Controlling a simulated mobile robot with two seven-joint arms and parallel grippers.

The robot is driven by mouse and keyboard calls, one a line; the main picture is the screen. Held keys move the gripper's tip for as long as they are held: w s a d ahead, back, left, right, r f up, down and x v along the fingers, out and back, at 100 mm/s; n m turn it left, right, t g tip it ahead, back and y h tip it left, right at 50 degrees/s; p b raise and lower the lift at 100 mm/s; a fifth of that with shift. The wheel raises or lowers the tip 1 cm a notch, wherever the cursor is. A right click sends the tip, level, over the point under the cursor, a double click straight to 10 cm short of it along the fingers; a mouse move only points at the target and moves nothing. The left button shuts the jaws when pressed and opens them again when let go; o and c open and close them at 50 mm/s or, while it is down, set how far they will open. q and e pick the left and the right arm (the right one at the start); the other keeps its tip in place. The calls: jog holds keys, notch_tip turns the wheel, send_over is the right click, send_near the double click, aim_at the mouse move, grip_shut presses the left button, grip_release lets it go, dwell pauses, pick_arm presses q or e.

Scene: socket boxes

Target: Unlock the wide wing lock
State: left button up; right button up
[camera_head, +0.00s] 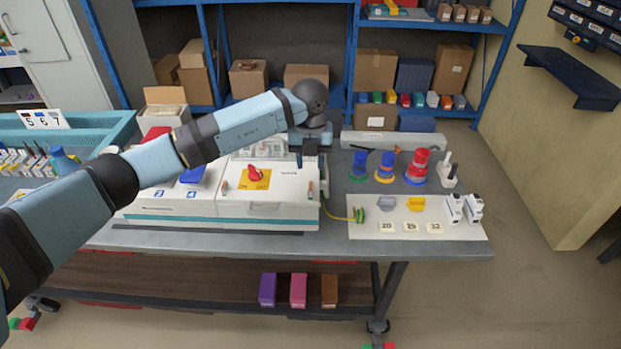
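A white box (285,208) with a teal stripe stands on the grey bench. On its top is a yellow plate (262,184) with a red wing-shaped knob (255,174); small letters on the plate are hard to read. I cannot tell for certain whether this knob is the wide wing lock. Small orange-tipped parts sit at the lid's left (224,187) and right (310,189). My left gripper (311,163) points down above the box's right back part, right of the knob and apart from it. Its fingers are too small to judge. My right gripper is not in view.
A white board (400,228) with a grey part, a yellow part and number tags lies right of the box, a green plug (359,215) at its left edge. Blue and red spools (416,168) stand behind it. A second white box (165,210) adjoins at left.

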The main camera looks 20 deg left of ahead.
pick_arm(q)
notch_tip(320, 180, up, 6)
jog(key=shift+f, duration=0.1)
dwell(0.4)
